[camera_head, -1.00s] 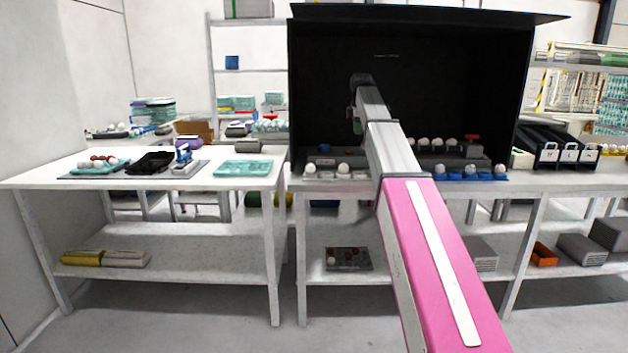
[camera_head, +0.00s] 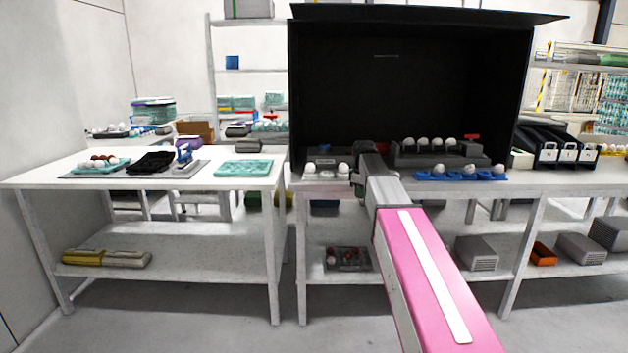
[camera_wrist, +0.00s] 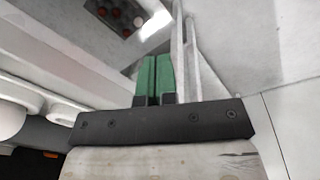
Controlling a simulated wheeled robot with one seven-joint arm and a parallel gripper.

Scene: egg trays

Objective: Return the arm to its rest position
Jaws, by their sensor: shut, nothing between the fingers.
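My arm (camera_head: 430,270), pink with grey outer links, reaches forward from the lower right in the head view. Its far end is in front of the table edge below the black booth. My gripper is hidden there behind the arm links. In the wrist view my gripper (camera_wrist: 157,75) shows two green fingers side by side, shut with nothing between them. They point past a table edge toward the lower shelf and floor.
The black booth (camera_head: 340,75) stands on the right table, with white eggs (camera_head: 423,142) inside and a blue holder (camera_head: 460,176) at its front. The left table (camera_head: 225,190) bears a teal tray (camera_head: 244,168). A dark tray (camera_head: 348,258) with eggs lies on the lower shelf.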

